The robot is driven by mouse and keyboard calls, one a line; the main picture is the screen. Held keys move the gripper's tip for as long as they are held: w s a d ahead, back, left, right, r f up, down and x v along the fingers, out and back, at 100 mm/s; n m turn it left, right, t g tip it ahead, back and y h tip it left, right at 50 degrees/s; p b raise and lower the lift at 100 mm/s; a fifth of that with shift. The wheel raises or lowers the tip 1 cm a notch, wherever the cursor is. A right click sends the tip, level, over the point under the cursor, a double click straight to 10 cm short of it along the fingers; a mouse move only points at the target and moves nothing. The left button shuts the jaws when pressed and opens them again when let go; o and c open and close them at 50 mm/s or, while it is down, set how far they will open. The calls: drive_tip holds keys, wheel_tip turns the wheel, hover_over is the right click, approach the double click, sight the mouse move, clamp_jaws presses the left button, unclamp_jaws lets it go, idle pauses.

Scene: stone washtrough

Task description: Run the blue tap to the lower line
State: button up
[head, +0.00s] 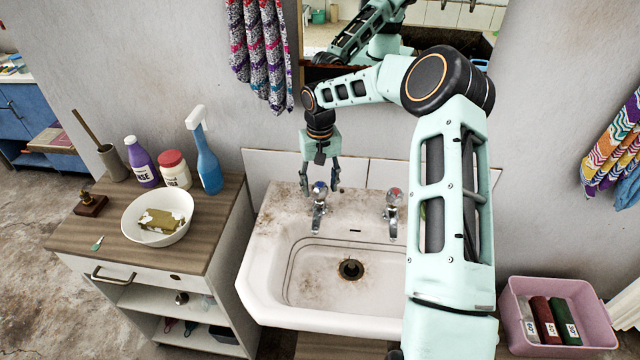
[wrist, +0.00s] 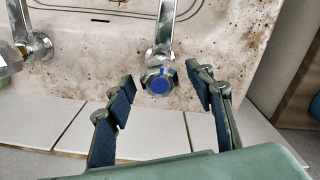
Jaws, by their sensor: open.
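The blue tap (head: 319,192) stands at the back left of the stained white basin (head: 268,290); the wrist view shows its knob (wrist: 158,82) with a blue cap. My gripper (head: 322,188) is over the blue tap, pointing down. In the wrist view my gripper (wrist: 161,76) is open, a finger on each side of the knob, with gaps between. Dark lines (head: 290,268) run around the basin's inner wall. The dark drain (head: 351,270) shows at the bottom. I see no water in the basin or running from the spout.
The red-capped tap (head: 394,198) stands to the right on the same ledge. A wooden-topped cabinet (head: 85,232) on the left holds bottles and a white bowl (head: 130,228). A pink crate (head: 513,312) is at lower right. A towel (head: 262,50) hangs above left.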

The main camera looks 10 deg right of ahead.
drive_tip(key=shift+c, duration=0.3)
drive_tip(key=c, duration=1.1)
drive_tip(key=shift+w+r+n+b, duration=0.1)
drive_tip(key=shift+n+b, duration=0.25)
drive_tip(key=shift+n, duration=2.65)
drive_tip(key=o, duration=1.2)
drive_tip(key=shift+c, duration=0.2)
